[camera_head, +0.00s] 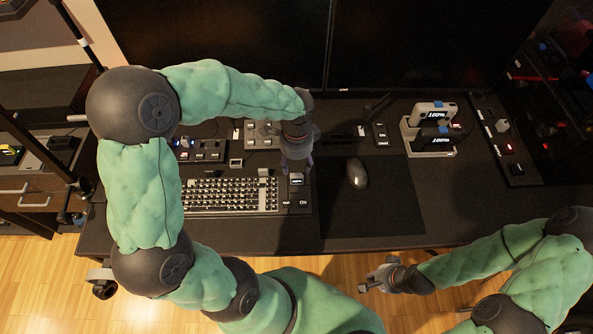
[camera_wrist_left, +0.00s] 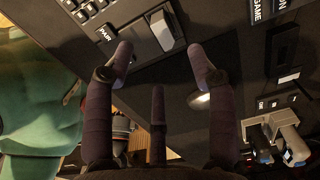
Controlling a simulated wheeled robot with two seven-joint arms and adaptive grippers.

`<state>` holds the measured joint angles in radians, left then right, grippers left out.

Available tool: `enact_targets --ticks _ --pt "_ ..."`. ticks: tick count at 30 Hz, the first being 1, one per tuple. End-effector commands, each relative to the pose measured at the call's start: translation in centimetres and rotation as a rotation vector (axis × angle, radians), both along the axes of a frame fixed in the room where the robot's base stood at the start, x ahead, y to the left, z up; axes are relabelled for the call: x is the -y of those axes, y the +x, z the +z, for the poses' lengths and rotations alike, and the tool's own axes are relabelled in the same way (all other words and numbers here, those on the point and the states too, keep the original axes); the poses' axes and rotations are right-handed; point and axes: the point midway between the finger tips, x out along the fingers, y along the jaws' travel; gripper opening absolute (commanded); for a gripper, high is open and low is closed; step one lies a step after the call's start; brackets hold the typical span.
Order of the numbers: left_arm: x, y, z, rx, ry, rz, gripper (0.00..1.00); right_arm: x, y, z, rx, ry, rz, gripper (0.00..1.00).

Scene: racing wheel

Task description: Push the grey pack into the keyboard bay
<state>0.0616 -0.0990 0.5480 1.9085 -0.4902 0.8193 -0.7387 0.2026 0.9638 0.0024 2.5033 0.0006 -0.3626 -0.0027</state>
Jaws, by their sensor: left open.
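My left gripper (camera_head: 297,167) is open just behind the pack, fingers pointing down. In the left wrist view its spread fingers (camera_wrist_left: 158,60) have nothing between them, and the pack is beyond the tips. My right gripper (camera_head: 375,276) hangs in front of the desk, away from the pack.
A mouse (camera_head: 357,173) lies on a dark mat (camera_head: 385,215) to the right. A dock (camera_head: 410,135) with two packs stands at the back right. Small switch panels (camera_head: 208,150) line the desk behind the keyboard. The mat's front part is clear.

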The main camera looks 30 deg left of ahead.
Motion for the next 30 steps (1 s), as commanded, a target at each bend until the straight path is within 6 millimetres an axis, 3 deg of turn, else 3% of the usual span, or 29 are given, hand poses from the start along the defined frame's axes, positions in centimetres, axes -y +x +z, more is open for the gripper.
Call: enact_targets --ticks 3,9,30 --pt "0.0 0.1 1.9 0.003 0.001 0.000 0.56 0.0 0.0 0.0 0.000 0.000 0.000 0.00" --pt "0.0 0.0 3.5 0.001 -0.001 0.000 0.56 0.0 0.0 0.0 0.000 0.000 0.000 0.00" --pt "0.0 0.0 4.1 0.000 0.000 0.000 0.56 0.0 0.0 0.3 0.000 0.000 0.000 0.00"
